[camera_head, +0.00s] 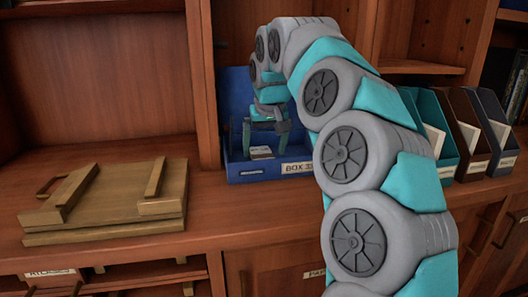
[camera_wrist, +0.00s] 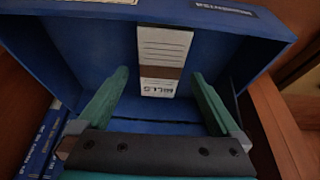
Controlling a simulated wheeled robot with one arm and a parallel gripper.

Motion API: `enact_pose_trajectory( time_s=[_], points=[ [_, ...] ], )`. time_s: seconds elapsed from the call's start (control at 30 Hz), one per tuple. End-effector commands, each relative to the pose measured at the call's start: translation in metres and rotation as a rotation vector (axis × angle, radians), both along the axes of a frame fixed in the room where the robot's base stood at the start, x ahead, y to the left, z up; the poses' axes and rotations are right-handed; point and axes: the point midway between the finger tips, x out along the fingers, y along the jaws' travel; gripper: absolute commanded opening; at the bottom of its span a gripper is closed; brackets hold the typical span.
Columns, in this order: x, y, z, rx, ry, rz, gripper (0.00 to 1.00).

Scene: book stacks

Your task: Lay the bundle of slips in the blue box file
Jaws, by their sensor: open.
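My gripper (camera_head: 265,138) is inside the box file, just above the bundle. In the wrist view its two green fingers (camera_wrist: 160,76) are spread wide, with the bundle between and beyond the tips, touching neither finger.
A wooden board with raised bars (camera_head: 110,205) lies on the counter at the left. Teal, brown and dark blue files (camera_head: 468,145) stand at the right, beyond my arm. Blue spines (camera_wrist: 45,140) show beside the box file in the wrist view. The counter between board and box is clear.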

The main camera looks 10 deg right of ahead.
Motion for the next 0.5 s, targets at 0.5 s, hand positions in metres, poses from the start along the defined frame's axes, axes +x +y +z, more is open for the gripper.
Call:
enact_pose_trajectory(
  time_s=[0.5],
  points=[
    [-0.032, 0.000, 0.079, -0.001, 0.000, 0.000, 1.00]
  ],
)
